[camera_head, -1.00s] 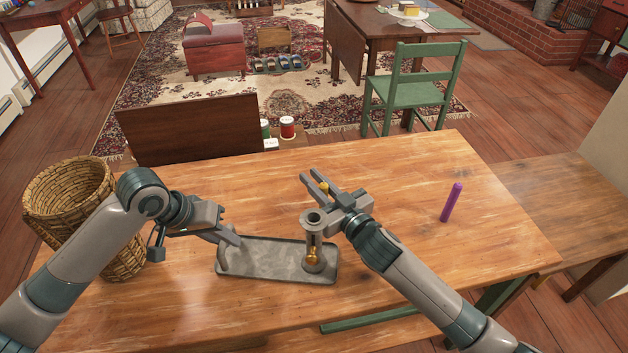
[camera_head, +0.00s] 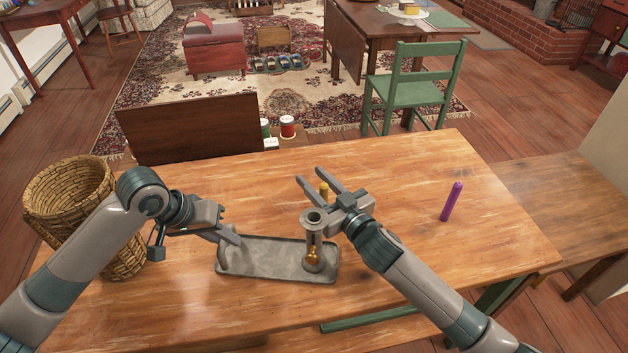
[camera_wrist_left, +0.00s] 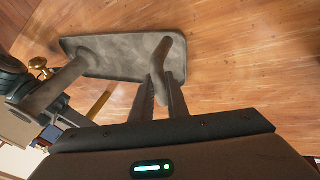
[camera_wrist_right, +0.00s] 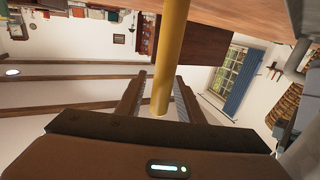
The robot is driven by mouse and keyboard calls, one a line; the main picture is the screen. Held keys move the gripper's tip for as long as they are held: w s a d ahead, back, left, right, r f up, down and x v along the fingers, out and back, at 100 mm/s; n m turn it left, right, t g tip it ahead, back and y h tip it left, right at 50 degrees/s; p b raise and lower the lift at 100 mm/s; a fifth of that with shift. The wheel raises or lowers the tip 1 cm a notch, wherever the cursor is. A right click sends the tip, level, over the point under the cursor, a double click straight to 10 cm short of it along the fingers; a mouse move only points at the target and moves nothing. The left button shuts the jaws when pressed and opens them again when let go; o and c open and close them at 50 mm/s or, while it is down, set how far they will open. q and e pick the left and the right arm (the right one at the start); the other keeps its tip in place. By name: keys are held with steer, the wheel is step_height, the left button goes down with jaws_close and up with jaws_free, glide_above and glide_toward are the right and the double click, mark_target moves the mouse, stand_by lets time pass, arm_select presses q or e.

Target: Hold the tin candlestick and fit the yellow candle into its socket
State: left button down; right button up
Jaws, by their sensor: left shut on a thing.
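The tin candlestick is a grey oblong tray (camera_head: 265,262) with a handle at its left end and an upright tube with a socket cup (camera_head: 314,219) at its right end. A brass knob (camera_head: 313,254) sits low on the tube; it also shows in the left wrist view (camera_wrist_left: 38,63). My left gripper (camera_head: 228,240) is shut on the handle (camera_wrist_left: 168,50). The yellow candle (camera_head: 324,187) is upright behind the socket, apart from it; its foot is hidden. My right gripper (camera_head: 309,174) is open, with the candle (camera_wrist_right: 170,60) between its spread fingers in the right wrist view.
A wicker basket (camera_head: 70,187) is at the left, beside my left arm. A dark wooden panel (camera_head: 190,130) rises behind the table. The table's back middle is clear.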

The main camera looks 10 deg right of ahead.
steer(key=v, duration=1.1)
steer(key=shift+s+d, duration=0.2)
steer(key=shift+s, duration=0.1)
steer(key=shift+o, duration=0.5)
steer(key=shift+f, duration=0.1)
